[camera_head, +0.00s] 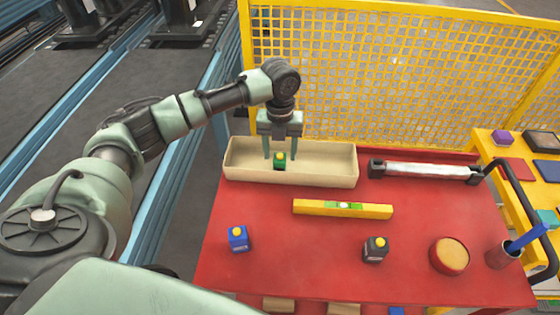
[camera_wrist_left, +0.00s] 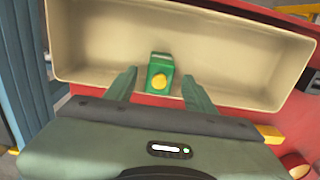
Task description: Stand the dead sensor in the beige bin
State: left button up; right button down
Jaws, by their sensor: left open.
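The beige bin (camera_head: 325,171) stands at the back left of the red cart top. A small green sensor with a yellow cap (camera_head: 280,160) is upright inside the bin, left of its middle; it also shows in the left wrist view (camera_wrist_left: 160,74). My left gripper (camera_head: 279,157) is open over the bin, with one finger on each side of the green sensor and a gap to both. My right gripper is not in view.
A yellow spirit level (camera_head: 343,209) lies in front of the bin. A grey bar with black ends (camera_head: 424,171) lies right of it. A round tan-topped tin (camera_head: 449,256) and a cup (camera_head: 502,254) stand front right. Yellow mesh fencing (camera_head: 380,75) rises behind the cart.

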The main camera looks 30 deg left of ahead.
pick_arm(q)
notch_tip(320, 180, up, 8)
jog(key=shift+f+b, duration=0.1)
jog(key=shift+b, duration=0.35)
